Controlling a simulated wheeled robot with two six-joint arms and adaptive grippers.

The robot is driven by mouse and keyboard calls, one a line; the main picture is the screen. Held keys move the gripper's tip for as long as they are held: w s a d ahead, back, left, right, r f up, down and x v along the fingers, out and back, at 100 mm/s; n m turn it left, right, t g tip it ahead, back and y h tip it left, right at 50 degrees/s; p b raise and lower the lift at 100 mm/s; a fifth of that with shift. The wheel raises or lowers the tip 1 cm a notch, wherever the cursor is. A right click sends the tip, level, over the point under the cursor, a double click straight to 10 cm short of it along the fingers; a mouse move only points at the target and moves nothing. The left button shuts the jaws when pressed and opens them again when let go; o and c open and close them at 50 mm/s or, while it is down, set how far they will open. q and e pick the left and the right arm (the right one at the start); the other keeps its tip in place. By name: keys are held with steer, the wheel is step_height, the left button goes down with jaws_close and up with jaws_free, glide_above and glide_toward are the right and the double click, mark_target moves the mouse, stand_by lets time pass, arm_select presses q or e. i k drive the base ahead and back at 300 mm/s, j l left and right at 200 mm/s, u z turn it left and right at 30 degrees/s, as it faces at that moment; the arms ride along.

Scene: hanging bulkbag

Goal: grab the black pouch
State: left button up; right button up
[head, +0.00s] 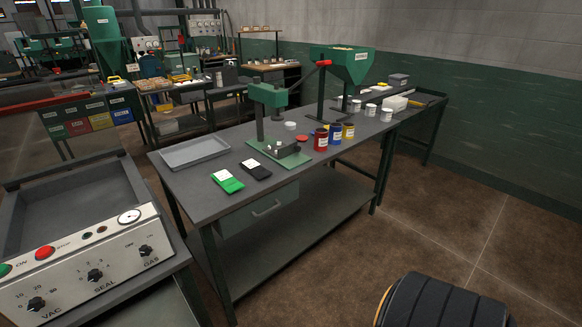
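The black pouch (256,169) lies flat on the grey workbench (205,205), close to its front left part. It has a small white label. A green pouch (228,181) with a white label lies just to its left and a little nearer, and the black pouch looks unobstructed. Neither of my grippers shows in the head view, so their state and distance from the pouch cannot be seen.
A grey tray (194,151) sits left of the pouches. A green press (268,97) stands just behind them. Red, blue and yellow cans (335,135) stand to the right. A control panel machine (90,265) fills the lower left.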

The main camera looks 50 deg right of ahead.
mark_target(250, 166)
steer(key=i+l+z, duration=0.1)
steer(key=z, duration=1.1)
steer(key=u, duration=0.35)
steer(key=i+l+u, duration=0.15)
steer(key=l+u, duration=0.65)
steer(key=u, duration=0.15)
steer(key=l+u, duration=0.5)
